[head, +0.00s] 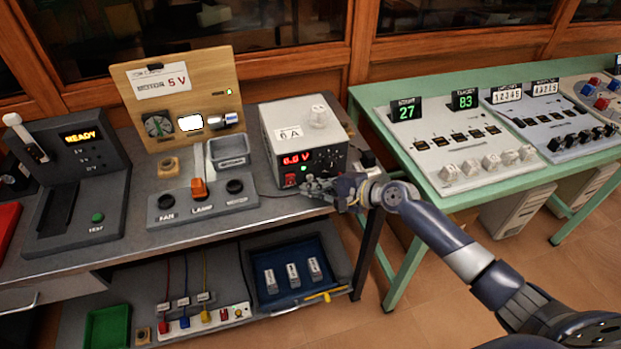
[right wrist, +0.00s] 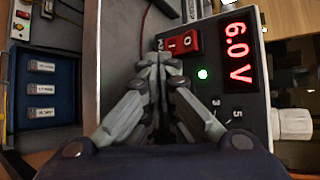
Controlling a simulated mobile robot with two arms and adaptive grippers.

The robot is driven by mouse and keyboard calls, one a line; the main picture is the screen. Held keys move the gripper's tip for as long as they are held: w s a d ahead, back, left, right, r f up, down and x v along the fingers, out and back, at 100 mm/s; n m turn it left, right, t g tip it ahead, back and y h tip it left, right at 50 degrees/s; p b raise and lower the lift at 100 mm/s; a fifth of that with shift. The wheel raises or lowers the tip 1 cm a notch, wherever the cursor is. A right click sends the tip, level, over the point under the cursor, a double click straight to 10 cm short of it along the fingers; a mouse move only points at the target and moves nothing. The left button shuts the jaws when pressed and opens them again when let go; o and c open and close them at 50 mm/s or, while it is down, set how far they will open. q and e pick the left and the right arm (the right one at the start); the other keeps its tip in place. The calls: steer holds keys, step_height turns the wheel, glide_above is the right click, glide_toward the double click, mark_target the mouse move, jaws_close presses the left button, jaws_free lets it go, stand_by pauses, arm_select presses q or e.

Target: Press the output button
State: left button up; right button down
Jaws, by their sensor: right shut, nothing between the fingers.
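The power supply (head: 300,135) is a grey box with a black front panel, and its red display (head: 297,158) reads 6.0 V; the display also shows in the right wrist view (right wrist: 236,52). A small round green light or button (right wrist: 203,74) glows on the panel beside a red rocker switch (right wrist: 182,42). I cannot read a label that marks the output button. My right gripper (right wrist: 160,60) is shut and empty, its fingertips close to the panel near the red switch; contact is unclear. In the head view my right gripper (head: 308,187) partly covers the panel's lower edge. My left gripper is not in view.
A green table with switch consoles (head: 455,145) stands to the right. A blue tray (head: 262,300) lies on the shelf below.

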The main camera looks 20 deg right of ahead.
steer(key=shift+w, duration=0.45)
stand_by(0.3)
steer(key=shift+s+p, duration=0.35)
steer(key=shift+s, duration=0.15)
steer(key=shift+s+r+p, duration=0.1)
steer(key=shift+s+p, duration=0.35)
steer(key=s+p, duration=0.2)
steer(key=s, duration=0.3)
steer(key=shift+d, duration=0.1)
